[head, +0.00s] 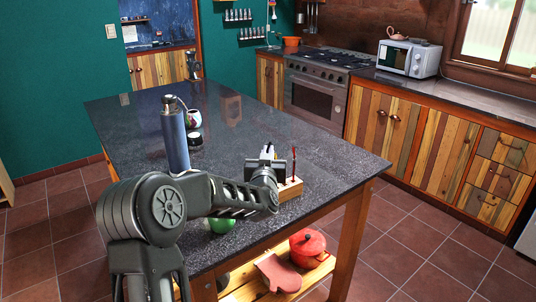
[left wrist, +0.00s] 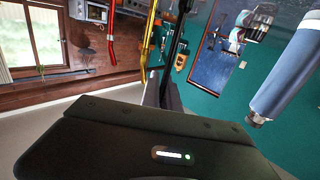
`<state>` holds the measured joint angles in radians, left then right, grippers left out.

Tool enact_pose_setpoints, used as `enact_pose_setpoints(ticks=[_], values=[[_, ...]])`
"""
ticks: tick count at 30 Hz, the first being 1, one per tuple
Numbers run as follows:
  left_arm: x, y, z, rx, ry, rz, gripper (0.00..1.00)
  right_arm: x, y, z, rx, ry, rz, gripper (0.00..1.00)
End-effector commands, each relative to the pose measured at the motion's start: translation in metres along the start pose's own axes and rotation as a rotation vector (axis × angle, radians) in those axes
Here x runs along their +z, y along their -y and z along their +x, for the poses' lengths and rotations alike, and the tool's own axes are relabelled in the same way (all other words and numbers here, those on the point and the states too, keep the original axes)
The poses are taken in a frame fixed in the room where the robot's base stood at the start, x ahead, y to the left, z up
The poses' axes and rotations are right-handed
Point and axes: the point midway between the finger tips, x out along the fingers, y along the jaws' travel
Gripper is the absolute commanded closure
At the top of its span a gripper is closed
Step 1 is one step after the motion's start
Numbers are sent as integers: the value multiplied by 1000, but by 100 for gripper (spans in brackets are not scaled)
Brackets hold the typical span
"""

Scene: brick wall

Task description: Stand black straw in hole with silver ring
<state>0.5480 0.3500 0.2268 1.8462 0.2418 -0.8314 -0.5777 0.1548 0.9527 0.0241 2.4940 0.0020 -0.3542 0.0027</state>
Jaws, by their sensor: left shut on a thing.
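My left gripper (head: 270,165) is over the wooden block (head: 291,188) near the table's right front edge. In the left wrist view, which is upside down, the gripper (left wrist: 167,94) is shut on the black straw (left wrist: 178,45). The black straw runs out of the picture at its top, so its lower end is hidden. A red straw (head: 294,160) stands at the block, and it shows in the left wrist view (left wrist: 110,32) beside a yellow straw (left wrist: 150,40). The holes and the silver ring cannot be made out. My right gripper is not in view.
A blue flask (head: 174,137) stands left of the block, with a mug (head: 192,118) and a dark round object (head: 195,139) behind it. A green round object (head: 222,224) is near the front edge. The table's back right is clear. A red pot (head: 307,245) sits on the lower shelf.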

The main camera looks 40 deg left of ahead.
Motion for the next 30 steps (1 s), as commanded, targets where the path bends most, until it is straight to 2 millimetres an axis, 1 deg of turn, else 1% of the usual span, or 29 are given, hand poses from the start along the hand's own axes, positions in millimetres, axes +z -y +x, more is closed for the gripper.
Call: enact_pose_setpoints(ticks=[11, 21, 30], values=[[-1, 0, 0, 0, -1, 0, 100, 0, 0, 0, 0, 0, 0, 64], [-1, 0, 0, 0, -3, 0, 100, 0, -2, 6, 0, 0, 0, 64], [-1, 0, 0, 0, -2, 0, 100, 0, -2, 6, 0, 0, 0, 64]])
